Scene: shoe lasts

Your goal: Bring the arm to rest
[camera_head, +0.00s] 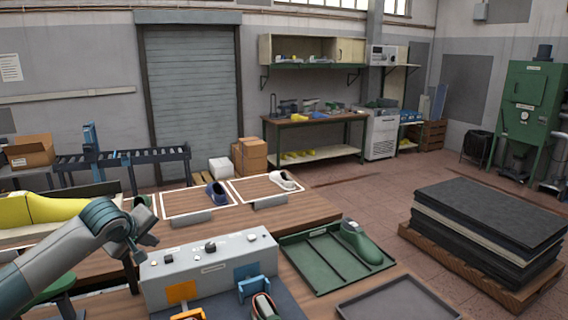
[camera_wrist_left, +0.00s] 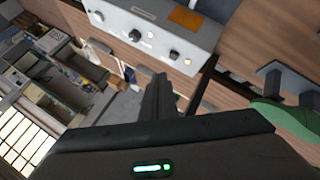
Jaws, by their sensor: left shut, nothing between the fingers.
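My left arm comes in from the left in the head view, and its gripper (camera_head: 146,248) hangs in the air at the left end of the grey control box (camera_head: 210,268). The gripper is shut and empty. In the left wrist view its closed fingers (camera_wrist_left: 157,92) show in the middle, with the control box (camera_wrist_left: 165,35) beyond them. A green shoe last (camera_head: 360,242) lies in the green tray (camera_head: 318,281) to the right. A blue shoe (camera_head: 216,193) and a white shoe (camera_head: 284,181) stand on white-outlined areas of the wooden table. My right gripper is not in view.
A dark empty tray (camera_head: 398,300) lies at the front right. A yellow last (camera_head: 40,208) lies at the left behind my arm. Small fixtures and a shoe (camera_head: 265,306) stand before the control box. A stack of dark sheets (camera_head: 490,215) stands on a pallet at the right.

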